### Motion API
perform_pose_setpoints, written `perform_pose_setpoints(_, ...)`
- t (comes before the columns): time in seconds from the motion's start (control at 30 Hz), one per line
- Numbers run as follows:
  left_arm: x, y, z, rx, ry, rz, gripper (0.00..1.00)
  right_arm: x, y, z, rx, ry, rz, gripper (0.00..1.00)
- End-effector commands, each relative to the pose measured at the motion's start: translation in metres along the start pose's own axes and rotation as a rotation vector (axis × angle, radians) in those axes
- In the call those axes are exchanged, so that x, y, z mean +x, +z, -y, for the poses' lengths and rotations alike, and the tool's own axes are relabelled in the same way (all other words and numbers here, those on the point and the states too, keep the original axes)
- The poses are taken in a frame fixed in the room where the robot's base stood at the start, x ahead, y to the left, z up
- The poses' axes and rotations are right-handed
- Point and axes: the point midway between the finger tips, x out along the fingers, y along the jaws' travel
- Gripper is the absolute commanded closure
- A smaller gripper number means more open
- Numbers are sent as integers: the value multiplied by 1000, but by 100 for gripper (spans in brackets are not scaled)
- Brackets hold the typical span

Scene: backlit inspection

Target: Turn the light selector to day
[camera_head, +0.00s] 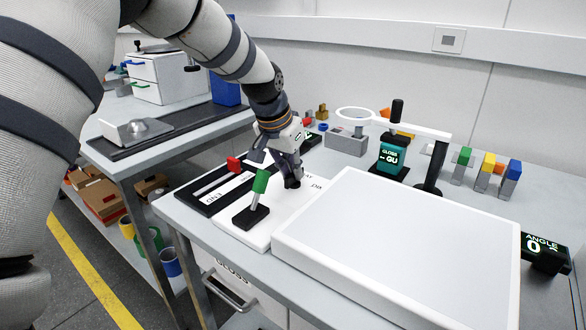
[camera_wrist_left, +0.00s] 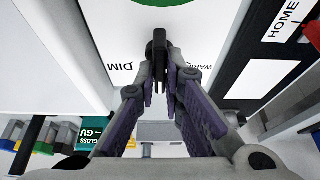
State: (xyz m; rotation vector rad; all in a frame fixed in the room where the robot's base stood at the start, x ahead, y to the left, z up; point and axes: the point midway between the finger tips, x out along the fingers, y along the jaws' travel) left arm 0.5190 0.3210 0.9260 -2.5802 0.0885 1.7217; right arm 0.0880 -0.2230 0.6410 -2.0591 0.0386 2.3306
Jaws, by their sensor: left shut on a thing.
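The light selector is a small black knob (camera_head: 292,183) on a white panel (camera_head: 262,226), beside the light table. My left gripper (camera_head: 291,170) comes down over it from above. In the left wrist view, my left gripper (camera_wrist_left: 160,80) is shut on the black knob (camera_wrist_left: 158,48), with a finger on each side. The DAY label is not clearly readable. I cannot tell which label the knob points to. My right gripper is not in view.
A green-tipped lever (camera_head: 258,190) stands close in front of the gripper. A red-knobbed slider (camera_head: 234,164) lies to the left. The large white light table (camera_head: 400,250) fills the right. A ring magnifier (camera_head: 356,115) and a GLOSS display (camera_head: 390,158) stand behind.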

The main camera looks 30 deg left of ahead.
Motion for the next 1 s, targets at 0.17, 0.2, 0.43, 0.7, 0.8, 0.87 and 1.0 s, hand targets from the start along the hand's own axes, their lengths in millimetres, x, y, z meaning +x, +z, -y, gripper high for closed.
perform_pose_setpoints(0.17,1,1,0,10,5,4,100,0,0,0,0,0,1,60)
perform_pose_setpoints(0.2,1,1,0,10,5,4,100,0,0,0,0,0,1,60)
perform_pose_setpoints(0.43,1,1,0,9,5,5,100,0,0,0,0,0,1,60)
perform_pose_setpoints(0.7,1,1,0,9,4,3,71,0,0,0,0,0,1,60)
perform_pose_setpoints(0.8,1,1,0,9,4,2,71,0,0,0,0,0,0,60)
perform_pose_setpoints(0.87,-1,0,0,9,4,2,71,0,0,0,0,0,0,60)
perform_pose_setpoints(1.0,-23,-1,0,9,3,-2,71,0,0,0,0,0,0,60)
